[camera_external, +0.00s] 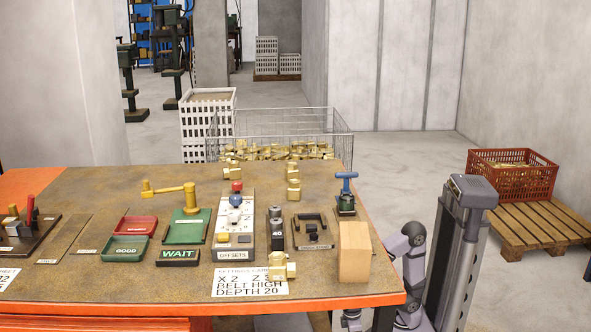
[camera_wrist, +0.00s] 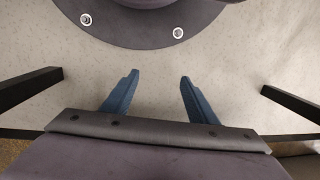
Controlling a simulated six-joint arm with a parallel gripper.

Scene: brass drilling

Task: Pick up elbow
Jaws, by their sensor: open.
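Several brass fittings stand on the brown workbench (camera_external: 120,270) in the external view. One brass fitting (camera_external: 283,267) is at the front, beside the printed card. Another brass fitting (camera_external: 231,172) is at the back edge, and a further brass fitting (camera_external: 293,191) stands right of it. They are too small for me to tell for sure which is the elbow. My gripper (camera_wrist: 159,77) shows in the wrist view with its two blue fingers apart and only pale floor between them. In the external view my arm is folded beside the bench's right end, and its fingers cannot be made out.
Green (camera_external: 125,248) and red (camera_external: 136,226) trays lie left.

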